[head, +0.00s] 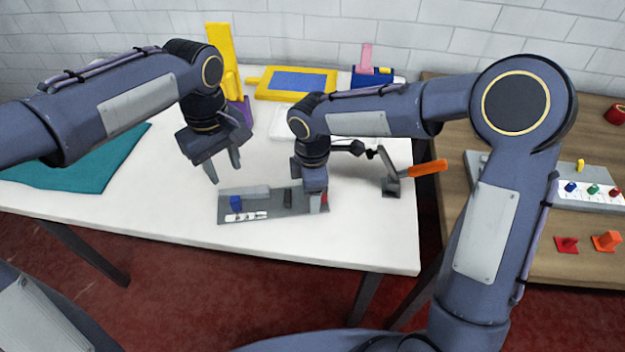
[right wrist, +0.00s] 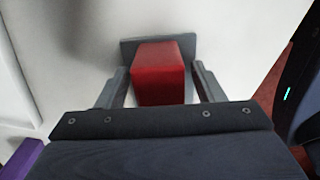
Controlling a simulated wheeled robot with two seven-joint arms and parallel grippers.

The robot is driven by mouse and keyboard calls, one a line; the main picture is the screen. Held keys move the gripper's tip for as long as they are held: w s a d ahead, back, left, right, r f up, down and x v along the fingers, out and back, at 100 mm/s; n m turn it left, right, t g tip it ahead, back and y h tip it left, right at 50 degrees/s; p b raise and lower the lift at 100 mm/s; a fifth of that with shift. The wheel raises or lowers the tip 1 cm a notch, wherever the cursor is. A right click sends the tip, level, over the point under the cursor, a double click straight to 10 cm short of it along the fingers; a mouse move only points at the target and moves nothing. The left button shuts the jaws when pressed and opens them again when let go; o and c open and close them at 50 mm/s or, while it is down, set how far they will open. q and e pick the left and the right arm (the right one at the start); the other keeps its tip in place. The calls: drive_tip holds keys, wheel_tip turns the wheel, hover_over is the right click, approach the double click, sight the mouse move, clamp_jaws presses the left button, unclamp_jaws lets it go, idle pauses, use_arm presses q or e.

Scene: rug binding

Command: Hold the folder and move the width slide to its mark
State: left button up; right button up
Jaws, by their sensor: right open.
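The folder appears to be the low grey fixture (head: 262,213) near the table's front edge. A dark upright piece (head: 288,198) stands mid-fixture. A red block (head: 325,199) is at the right end, partly hidden by my right gripper (head: 317,206). In the right wrist view the open right fingers (right wrist: 160,88) straddle the red block (right wrist: 160,72) with gaps at both sides. My left gripper (head: 225,173) is open and empty, above and behind the fixture's left end.
A toggle clamp with an orange handle (head: 428,168) stands right of the fixture. A teal cloth (head: 75,165) lies at left. A yellow frame (head: 296,83) and a yellow upright (head: 222,55) stand at the back. A wooden side table (head: 560,255) holds small coloured parts.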

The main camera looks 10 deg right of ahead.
drive_tip(key=c, duration=1.2)
use_arm(q)
drive_tip(key=shift+o, duration=0.6)
use_arm(e)
clamp_jaws()
use_arm(q)
drive_tip(key=m+g, duration=0.5)
drive_tip(key=m, duration=0.2)
approach(234, 198)
drive_tip(key=x, duration=1)
drive_tip(key=shift+f, duration=0.15)
clamp_jaws()
